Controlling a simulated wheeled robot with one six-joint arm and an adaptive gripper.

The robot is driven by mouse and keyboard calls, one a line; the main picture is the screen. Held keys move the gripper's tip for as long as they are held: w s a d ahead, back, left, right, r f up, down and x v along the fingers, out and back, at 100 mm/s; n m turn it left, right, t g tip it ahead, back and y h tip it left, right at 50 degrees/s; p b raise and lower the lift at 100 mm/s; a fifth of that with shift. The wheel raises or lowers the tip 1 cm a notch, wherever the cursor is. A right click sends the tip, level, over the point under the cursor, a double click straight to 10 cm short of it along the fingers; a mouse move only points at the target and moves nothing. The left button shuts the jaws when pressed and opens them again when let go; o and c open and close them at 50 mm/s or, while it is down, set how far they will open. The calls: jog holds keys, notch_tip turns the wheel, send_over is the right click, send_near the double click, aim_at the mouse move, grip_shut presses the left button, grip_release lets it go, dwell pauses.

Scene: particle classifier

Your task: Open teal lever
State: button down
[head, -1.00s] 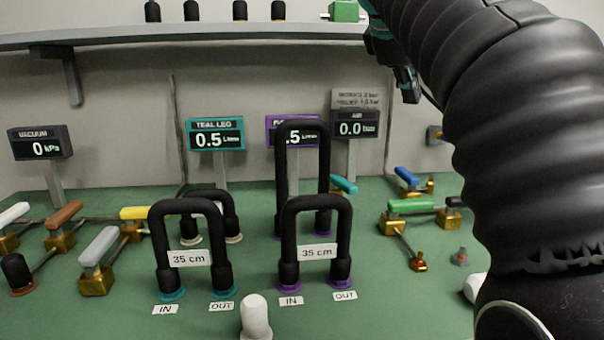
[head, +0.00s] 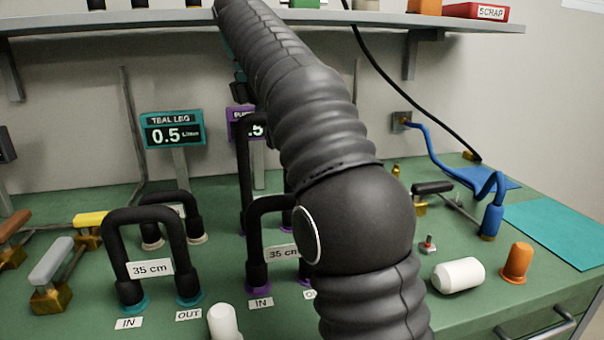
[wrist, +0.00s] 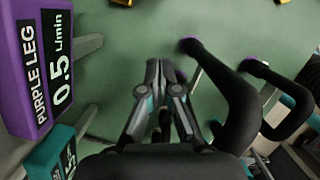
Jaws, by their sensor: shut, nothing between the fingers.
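The teal lever is out of sight now; in the head view my arm covers the area behind the purple hose loop, and I cannot make the lever out in the wrist view. My gripper (wrist: 162,68) points down at the green bench in the wrist view, with its fingers together and nothing between them. The purple leg display (wrist: 38,62) is to its left and a black hose loop with purple ends (wrist: 240,105) is to its right. The teal leg display (head: 173,130) reads 0.5 in the head view and also shows at the wrist view's lower left (wrist: 52,152).
A black hose loop (head: 116,232) labelled 35 cm stands left of my arm. A yellow lever (head: 90,218) and a grey lever (head: 50,262) are further left. A blue hose (head: 432,160), white cylinder (head: 458,275) and orange plug (head: 516,262) are right. A shelf (head: 120,18) runs overhead.

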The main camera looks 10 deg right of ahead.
jog(key=b+x, duration=0.1)
jog(key=x, duration=0.8)
jog(key=shift+d+f, duration=0.2)
jog(key=shift+f, duration=0.2)
jog(key=d, duration=0.1)
jog(key=w+d, duration=0.1)
jog(key=d, duration=0.1)
jog(key=shift+w+d, duration=0.15)
jog(key=shift+d, duration=0.3)
